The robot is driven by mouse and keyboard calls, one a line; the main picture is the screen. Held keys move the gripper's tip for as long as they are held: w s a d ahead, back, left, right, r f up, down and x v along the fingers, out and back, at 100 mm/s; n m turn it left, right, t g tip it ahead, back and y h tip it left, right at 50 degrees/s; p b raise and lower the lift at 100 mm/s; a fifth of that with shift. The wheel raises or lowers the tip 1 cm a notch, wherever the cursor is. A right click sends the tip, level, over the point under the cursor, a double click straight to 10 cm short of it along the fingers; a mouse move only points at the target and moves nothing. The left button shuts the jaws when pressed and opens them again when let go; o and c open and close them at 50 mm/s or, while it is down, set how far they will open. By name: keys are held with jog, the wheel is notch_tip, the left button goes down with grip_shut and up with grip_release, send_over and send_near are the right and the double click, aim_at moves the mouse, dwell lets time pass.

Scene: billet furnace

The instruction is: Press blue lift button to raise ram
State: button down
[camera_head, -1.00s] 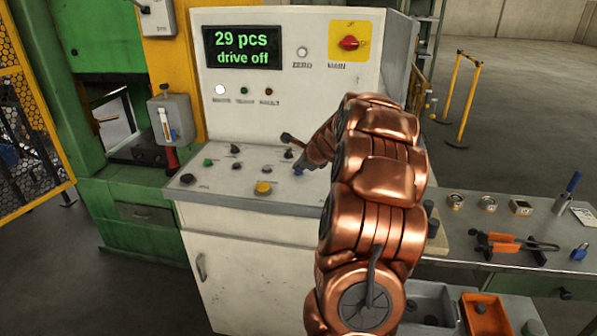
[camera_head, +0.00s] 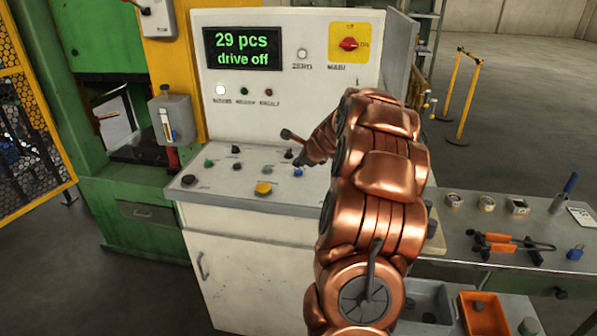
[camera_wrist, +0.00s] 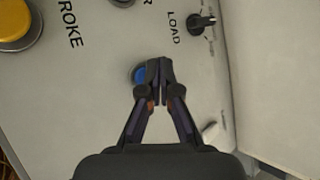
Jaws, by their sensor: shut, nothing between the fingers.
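The blue button (camera_head: 298,172) sits on the sloped panel of the white control console (camera_head: 225,265). It also shows in the wrist view (camera_wrist: 139,75), partly behind my left fingertip. My gripper (camera_head: 300,161) is over the panel just above and behind the blue button, with its fingertips together and nothing between them. In the wrist view the fingertips (camera_wrist: 159,66) appear just right of the button. They look raised a little off it, but the exact gap is hard to tell. The display (camera_head: 243,48) reads "29 pcs, drive off". The ram is not clearly visible.
A yellow button (camera_head: 263,188) and several dark knobs share the panel. A black LOAD knob (camera_wrist: 203,22) is close to the fingers in the wrist view. The red main switch (camera_head: 348,44) is on the upright face. A tool bench (camera_head: 470,225) stands at right.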

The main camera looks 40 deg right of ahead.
aim_at(299, 172)
jog(key=shift+r+p, duration=2.55)
jog(key=shift+r, duration=0.05)
jog(key=s+a+r+n+g+y, duration=0.15)
jog(key=a+n, duration=0.35)
jog(key=a, duration=0.6)
jog(key=s+a+n+g+y, duration=0.1)
jog(key=s+a+n+y, duration=0.3)
jog(key=a, duration=0.7)
jog(key=s+a+r+n+g+h, duration=0.1)
jog(key=a+n, duration=0.4)
jog(key=a, duration=0.6)
jog(key=s+a+n+g, duration=0.2)
jog(key=s+n, duration=0.3)
jog(key=s, duration=0.5)
jog(key=s+a+f+n+g+h, duration=0.1)
jog(key=s+a+n+g, duration=0.2)
jog(key=s, duration=0.8)
jog(key=s+a+f+n+g+h, duration=0.1)
jog(key=s+a+n, duration=0.4)
jog(key=s, duration=0.5)
jog(key=n+g, duration=0.1)
jog(key=n, duration=0.1)
jog(key=shift+s+a+n, duration=0.35)
jog(key=shift+n, duration=0.05)
